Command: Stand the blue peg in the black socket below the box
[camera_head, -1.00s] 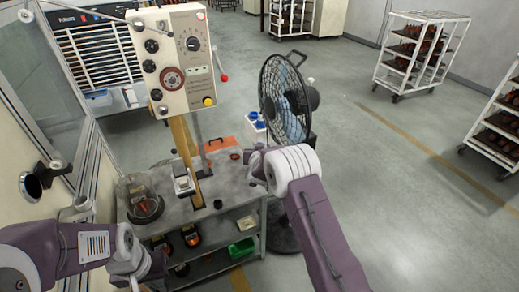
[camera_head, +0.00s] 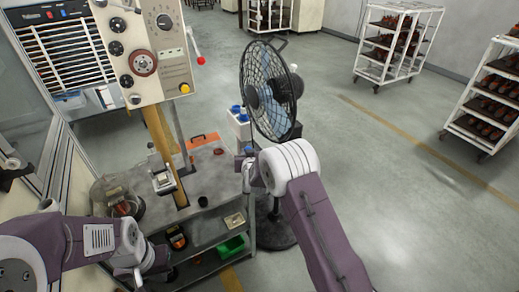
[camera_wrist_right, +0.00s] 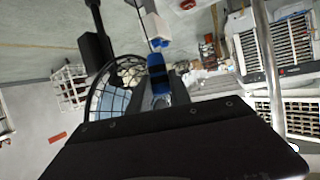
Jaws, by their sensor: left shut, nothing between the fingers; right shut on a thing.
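The blue peg (camera_wrist_right: 157,68) stands out beyond the fingers of my right gripper (camera_wrist_right: 161,101), which is shut on it in the right wrist view. In the head view, a bit of blue shows at the tip of the right gripper (camera_head: 248,168), at the bench's right edge. The black socket (camera_head: 203,202) is a small dark cup on the bench top, left of the right gripper and apart from it. The box (camera_head: 148,50) is a cream control panel on a post above the bench. My left gripper (camera_head: 138,280) is shut and empty at the lower left, partly hidden.
The grey bench (camera_head: 215,178) has a jar (camera_head: 122,200) at its left and an orange piece (camera_head: 202,140) behind. A black fan (camera_head: 268,95) stands close behind the right gripper. A green bin (camera_head: 231,246) is on the lower shelf. Open floor lies right.

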